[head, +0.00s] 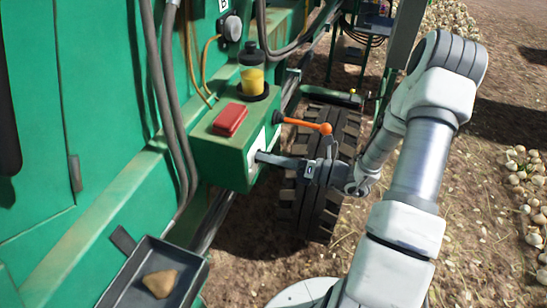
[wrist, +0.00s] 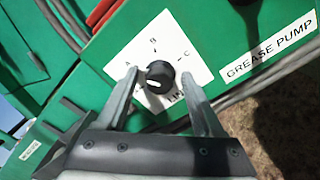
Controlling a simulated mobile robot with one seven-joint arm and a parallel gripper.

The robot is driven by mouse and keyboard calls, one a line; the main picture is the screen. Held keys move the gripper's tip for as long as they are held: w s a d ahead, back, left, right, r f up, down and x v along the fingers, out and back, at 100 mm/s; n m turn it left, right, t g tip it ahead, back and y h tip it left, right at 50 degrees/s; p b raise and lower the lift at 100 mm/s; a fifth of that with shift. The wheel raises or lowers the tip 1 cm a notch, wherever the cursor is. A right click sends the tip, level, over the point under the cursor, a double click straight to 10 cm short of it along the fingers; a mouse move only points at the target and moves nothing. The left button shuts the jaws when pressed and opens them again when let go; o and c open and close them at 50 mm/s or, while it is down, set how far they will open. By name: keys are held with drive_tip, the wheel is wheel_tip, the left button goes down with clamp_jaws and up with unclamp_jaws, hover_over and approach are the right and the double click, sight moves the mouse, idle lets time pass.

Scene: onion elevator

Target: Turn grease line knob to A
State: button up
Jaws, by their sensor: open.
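The black round grease line knob (wrist: 160,78) sits on a white plate (wrist: 160,48) marked A, B and C. A is at the left, B at the top and C at the right. A pale mark shows on the knob's lower left; its exact pointing is hard to tell. My gripper (wrist: 160,73) is open, with one finger on each side of the knob. I cannot tell whether either finger touches it. In the head view my gripper (head: 262,157) reaches the front of the green box (head: 225,150), and the knob is hidden there.
A "GREASE PUMP" label (wrist: 268,50) is right of the plate. An orange-handled lever (head: 305,124) sticks out just above my gripper. A red block (head: 230,119) and a yellow-filled jar (head: 251,75) stand on the box. A large tyre (head: 318,205) is close below and behind.

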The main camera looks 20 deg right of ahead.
drive_tip(key=shift+d, duration=0.1)
drive_tip(key=b+v, duration=0.2)
drive_tip(key=v, duration=1.5)
drive_tip(key=shift+s+b, duration=0.15)
drive_tip(key=shift+b, duration=0.2)
drive_tip(key=shift+r, duration=0.1)
